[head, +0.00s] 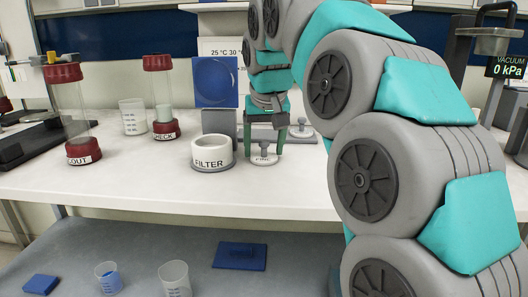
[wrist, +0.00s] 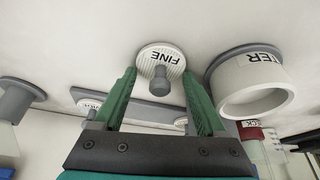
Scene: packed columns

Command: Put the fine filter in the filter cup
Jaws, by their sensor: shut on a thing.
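The fine filter (head: 263,158) is a white ribbed disc with a grey knob, labelled FINE. It is at or just above the white counter; I cannot tell if it touches. My gripper (head: 265,148) points down over it, with its green fingers on either side of the disc. In the wrist view my gripper (wrist: 158,75) is shut on the fine filter (wrist: 160,60) at its edges, the knob between the fingers. The filter cup (head: 212,153), a white ring on a grey base labelled FILTER, stands upright just left of the fine filter. It also shows in the wrist view (wrist: 252,82), its opening visible.
A grey holder plate (head: 308,139) with another knobbed piece lies behind my gripper. The CHECK column (head: 165,131) and OUT column (head: 83,150) stand left of the cup, with a beaker (head: 133,117) between. A blue panel (head: 215,82) stands behind the cup. The counter's front strip is clear.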

